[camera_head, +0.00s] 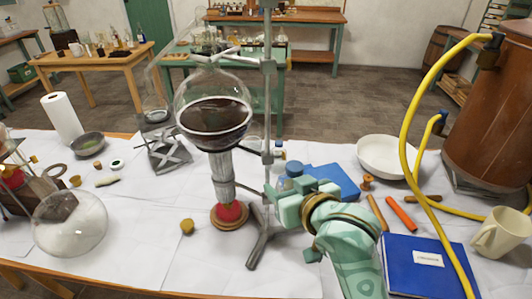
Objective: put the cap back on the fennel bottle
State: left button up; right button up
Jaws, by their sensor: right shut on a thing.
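My right gripper (294,203) comes in from the lower right, beside the metal stand at the middle of the table. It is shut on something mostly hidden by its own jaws. A small blue-grey round thing (285,184) shows at the jaws, with a rounded bluish top (294,168) just behind it. I cannot tell whether these are the fennel bottle, its cap or something else. No label for fennel is readable. A loose cork-coloured stopper (187,227) lies on the white cloth left of the stand. My left gripper is not in view.
A large round flask (213,115) stands over a red burner (229,212), close left of my gripper. A glass globe (70,224) sits at the left. A blue book (426,267), a mug (502,233), a white bowl (386,157) and yellow hoses (405,135) crowd the right.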

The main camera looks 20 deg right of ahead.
jog(key=s+a+f+n+g+y, duration=0.1)
jog(key=a+n+y, duration=0.2)
jog(key=a, duration=0.4)
jog(key=a+n+g+y, duration=0.2)
jog(key=a+n+y, duration=0.2)
jog(key=a, duration=0.3)
jog(key=shift+s+a+f+n+y, duration=0.3)
jog(key=shift+s+f+y, duration=0.1)
jog(key=shift+y, duration=0.3)
